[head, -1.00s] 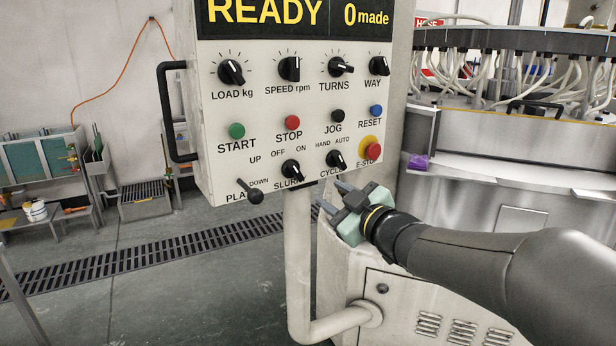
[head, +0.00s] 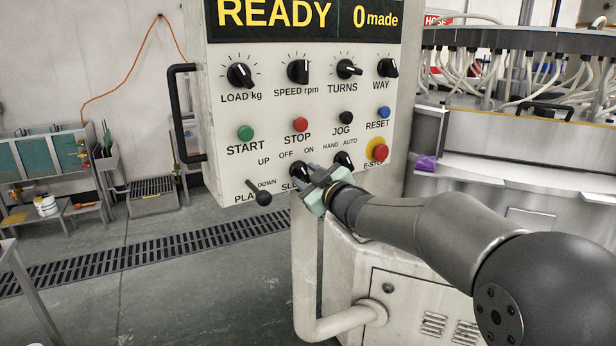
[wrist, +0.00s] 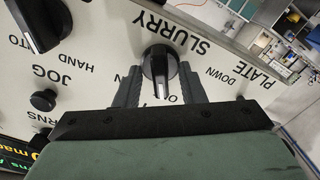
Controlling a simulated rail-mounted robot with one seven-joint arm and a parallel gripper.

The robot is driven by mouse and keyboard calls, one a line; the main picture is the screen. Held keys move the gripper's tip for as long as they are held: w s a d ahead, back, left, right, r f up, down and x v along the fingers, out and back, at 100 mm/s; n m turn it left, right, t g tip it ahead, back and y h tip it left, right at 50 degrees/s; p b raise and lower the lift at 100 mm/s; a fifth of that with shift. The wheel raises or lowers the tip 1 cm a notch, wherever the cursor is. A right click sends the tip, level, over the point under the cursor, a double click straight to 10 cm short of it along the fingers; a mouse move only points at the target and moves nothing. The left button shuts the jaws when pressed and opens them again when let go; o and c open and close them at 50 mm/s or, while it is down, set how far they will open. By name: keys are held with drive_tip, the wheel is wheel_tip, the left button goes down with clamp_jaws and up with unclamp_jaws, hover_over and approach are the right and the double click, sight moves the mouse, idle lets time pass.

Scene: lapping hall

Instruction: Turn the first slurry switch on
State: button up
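The slurry switch (head: 297,168) is a black rotary knob with a white pointer line, low on the control panel (head: 222,120), above its SLURRY label. In the head view my gripper (head: 306,176) is at the knob and partly covers it and the label. In the wrist view, which shows the panel roughly upside down, the slurry knob (wrist: 160,66) sits between the two fingers of my gripper (wrist: 158,84), one on each side. The fingers are apart; I cannot tell whether they touch the knob. Its OFF/ON marks are largely hidden there.
The cycle knob (head: 344,160) is just right of my gripper, with the red emergency stop (head: 379,150) beyond. The plate lever (head: 263,198) sticks out at the left. A black handle (head: 176,112) lines the panel's left edge. A pipe (head: 305,260) runs below.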

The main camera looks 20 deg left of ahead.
clamp_jaws()
drive_tip(key=m+p, duration=0.3)
drive_tip(key=m, duration=0.2)
drive_tip(key=shift+r+m+p, duration=0.1)
drive_tip(key=shift+m+p, duration=0.2)
drive_tip(key=shift+p, duration=0.1)
drive_tip(key=m+p, duration=0.2)
drive_tip(key=m, duration=0.2)
drive_tip(key=shift+m+p, duration=0.55)
drive_tip(key=shift+m, duration=0.55)
unclamp_jaws()
